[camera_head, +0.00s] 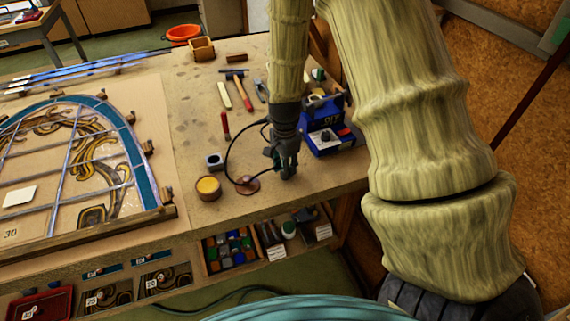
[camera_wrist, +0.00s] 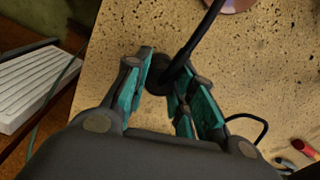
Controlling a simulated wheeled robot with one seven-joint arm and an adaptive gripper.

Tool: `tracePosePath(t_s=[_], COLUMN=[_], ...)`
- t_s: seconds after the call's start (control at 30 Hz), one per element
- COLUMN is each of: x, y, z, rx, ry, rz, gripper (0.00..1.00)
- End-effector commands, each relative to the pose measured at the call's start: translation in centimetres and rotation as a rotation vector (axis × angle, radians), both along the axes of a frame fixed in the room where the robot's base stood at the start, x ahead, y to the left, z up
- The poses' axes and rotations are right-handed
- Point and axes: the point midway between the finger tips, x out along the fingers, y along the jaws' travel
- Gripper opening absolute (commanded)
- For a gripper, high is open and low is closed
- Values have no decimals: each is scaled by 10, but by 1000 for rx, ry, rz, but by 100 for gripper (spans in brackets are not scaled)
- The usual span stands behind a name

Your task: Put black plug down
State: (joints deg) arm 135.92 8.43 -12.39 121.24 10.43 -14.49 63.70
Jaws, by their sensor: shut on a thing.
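My gripper (camera_head: 287,170) is low over the right part of the workbench (camera_head: 225,140), pointing down, in the head view. In the wrist view my gripper (camera_wrist: 165,72) has its teal-padded fingers closed around the black plug (camera_wrist: 159,84). A black cable (camera_wrist: 203,33) runs from the plug toward the top of the wrist view. In the head view the plug is mostly hidden by the fingers, and the cable (camera_head: 229,155) loops to the left of them. I cannot tell whether the plug touches the bench top.
A blue soldering station (camera_head: 325,141) stands close right of my gripper. A copper-coloured disc (camera_head: 247,186), a yellow-topped pot (camera_head: 208,187) and a small grey box (camera_head: 214,161) are to the left. A hammer (camera_head: 238,88) lies behind. The leaded panel (camera_head: 75,160) fills the bench's left.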

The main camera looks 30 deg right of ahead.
Motion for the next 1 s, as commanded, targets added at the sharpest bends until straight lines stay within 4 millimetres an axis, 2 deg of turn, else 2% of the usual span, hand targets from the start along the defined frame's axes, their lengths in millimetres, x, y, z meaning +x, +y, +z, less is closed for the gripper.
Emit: tracePosePath(t_s=[0.4,0.43,0.53,1.0], x=[0,0,0,0], y=[0,0,0,0], z=[-5,-5,-4,1], rx=[0,0,0,0], ry=[-1,-2,-2,-1], rz=[0,0,0,1], gripper=[0,27,45,46])
